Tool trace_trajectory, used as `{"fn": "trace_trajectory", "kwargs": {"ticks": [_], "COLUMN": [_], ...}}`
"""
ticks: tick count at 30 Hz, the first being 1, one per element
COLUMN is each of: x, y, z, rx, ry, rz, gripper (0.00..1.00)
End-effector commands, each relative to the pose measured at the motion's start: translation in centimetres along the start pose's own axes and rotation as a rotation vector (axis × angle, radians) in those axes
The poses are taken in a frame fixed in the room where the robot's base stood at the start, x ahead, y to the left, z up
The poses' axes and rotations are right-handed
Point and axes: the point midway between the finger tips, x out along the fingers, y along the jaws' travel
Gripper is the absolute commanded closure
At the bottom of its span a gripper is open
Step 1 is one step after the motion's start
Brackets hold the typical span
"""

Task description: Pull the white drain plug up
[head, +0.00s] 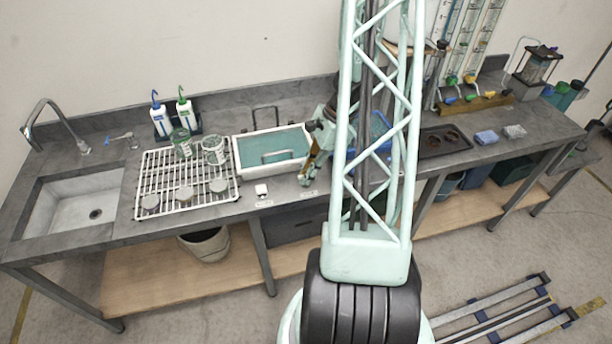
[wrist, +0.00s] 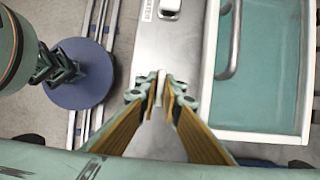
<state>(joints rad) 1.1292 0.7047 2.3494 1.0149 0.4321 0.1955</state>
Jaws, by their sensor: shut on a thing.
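My gripper (head: 306,181) is at the counter's front edge, just right of the white tub's near corner. In the wrist view my gripper (wrist: 162,88) has its fingertips closed on a small, thin white piece, which I take to be the white drain plug (wrist: 159,84). Only a narrow strip of it shows between the fingertips; the rest is hidden by them. In the head view the fingers hide it. Whether it is raised cannot be told.
A white switch-like piece (head: 261,190) is on the counter's front edge. A drying rack (head: 150,170) with glassware and a sink (head: 50,212) lie left; a dark tray (head: 462,150) lies right.

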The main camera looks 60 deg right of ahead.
Motion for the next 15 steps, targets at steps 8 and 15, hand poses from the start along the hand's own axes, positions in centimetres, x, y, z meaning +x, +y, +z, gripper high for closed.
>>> {"fn": "trace_trajectory", "kwargs": {"ticks": [8, 15], "x": [-0.9, -2.4], "y": [0.0, 0.0], "z": [0.4, 1.0], "rx": [-0.002, -0.001], "ry": [0.0, 0.0], "rz": [-0.001, 0.0], "gripper": [1.0, 1.0]}}
